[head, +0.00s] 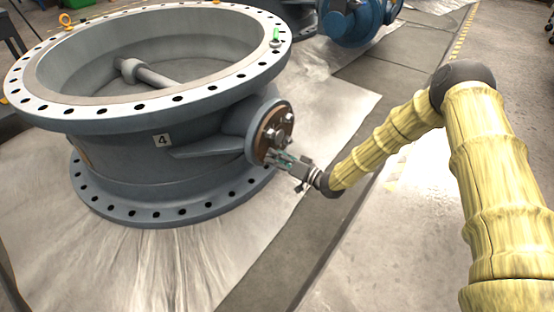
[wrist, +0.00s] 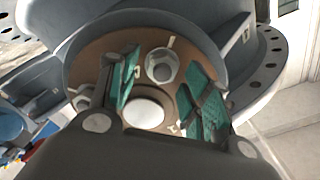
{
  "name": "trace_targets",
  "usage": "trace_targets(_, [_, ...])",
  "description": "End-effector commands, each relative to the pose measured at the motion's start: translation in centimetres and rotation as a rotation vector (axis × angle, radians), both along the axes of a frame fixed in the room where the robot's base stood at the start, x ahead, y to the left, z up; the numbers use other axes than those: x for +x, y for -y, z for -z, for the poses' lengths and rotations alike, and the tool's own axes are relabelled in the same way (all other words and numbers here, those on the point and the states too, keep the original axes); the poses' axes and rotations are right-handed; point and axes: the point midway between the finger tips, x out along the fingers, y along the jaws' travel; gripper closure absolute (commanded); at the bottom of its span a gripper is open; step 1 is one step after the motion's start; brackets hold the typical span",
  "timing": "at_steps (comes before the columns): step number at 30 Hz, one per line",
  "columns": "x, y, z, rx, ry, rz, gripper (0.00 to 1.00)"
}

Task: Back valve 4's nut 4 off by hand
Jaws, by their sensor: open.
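Valve 4 is the big grey valve body with a "4" label (head: 162,140) in the head view. On its right side is a round brown plate (head: 268,133) with nuts; the plate fills the middle of the wrist view (wrist: 100,65). A grey hex nut (wrist: 162,66) sits near the plate's top, beyond and between my fingertips. Another nut (wrist: 83,99) is at the left, partly hidden by a finger. I cannot read which is nut 4. My gripper (head: 284,160) is open in front of the plate, its green-padded fingers (wrist: 163,88) apart and nothing gripped.
A white round disc (wrist: 145,112) lies at the plate's centre, between the fingers. The valve's lower flange (head: 170,210) spreads below my gripper. A blue valve (head: 360,20) stands behind. The floor to the right of the sheet (head: 345,105) is clear.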

Motion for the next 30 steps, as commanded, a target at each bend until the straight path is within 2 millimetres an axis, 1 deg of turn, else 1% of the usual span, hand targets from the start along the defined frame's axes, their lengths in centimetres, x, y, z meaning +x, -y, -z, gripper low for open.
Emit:
trace_targets(5, [0.01,-0.01,-0.04,0.000,0.000,0.000,0.52])
trace_targets(8, [0.00,0.00,-0.04,0.000,0.000,0.000,0.68])
trace_targets(12, [0.00,0.02,-0.03,0.000,0.000,0.000,0.94])
trace_targets(13, [0.00,0.02,-0.03,0.000,0.000,0.000,0.97])
trace_targets(23, [0.00,0.01,-0.18,-0.019,0.026,0.000,0.97])
trace_targets(30, [-0.04,-0.06,-0.46,-0.095,0.130,-0.001,0.97])
